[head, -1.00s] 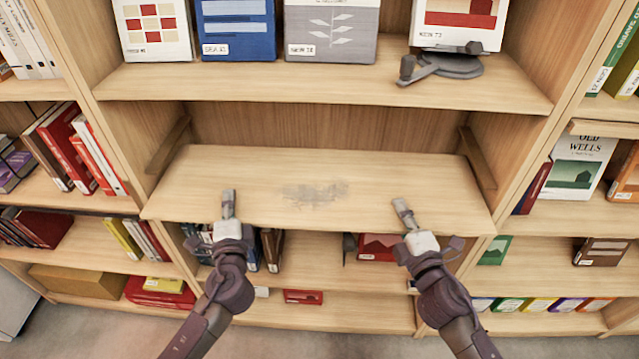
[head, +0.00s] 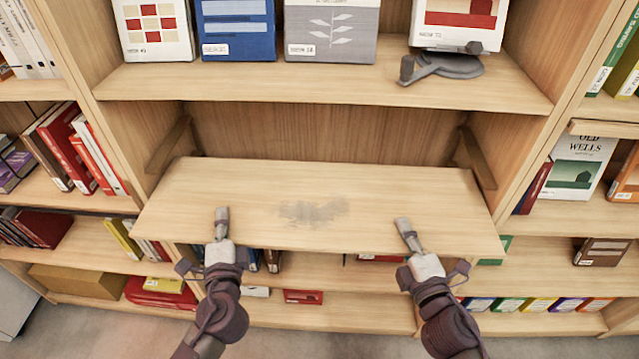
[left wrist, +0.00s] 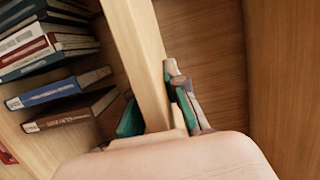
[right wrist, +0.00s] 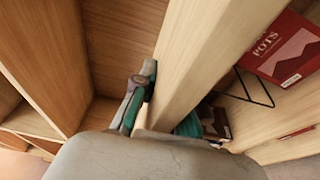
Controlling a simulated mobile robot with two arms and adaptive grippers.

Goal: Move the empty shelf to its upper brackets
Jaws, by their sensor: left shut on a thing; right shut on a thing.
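The empty shelf (head: 380,200) is a light wood board with a grey smudge in its middle. It juts out of the bay toward me, its front corners in front of the uprights. My left gripper (head: 221,226) is shut on its front edge, left of the middle. My right gripper (head: 408,236) is shut on the same edge, right of the middle. Both wrist views show the board (left wrist: 140,60) (right wrist: 200,65) between the fingers. The left upper bracket (head: 170,146) and right upper bracket (head: 475,158) are wooden strips on the side walls, above the board. Lower supports are hidden.
A fixed-looking shelf (head: 300,82) above carries several display books and a dark stand (head: 445,65) at its right. Books stand below the board, including a red one (right wrist: 280,50) by a wire bookend (right wrist: 245,90). Filled bays flank both sides.

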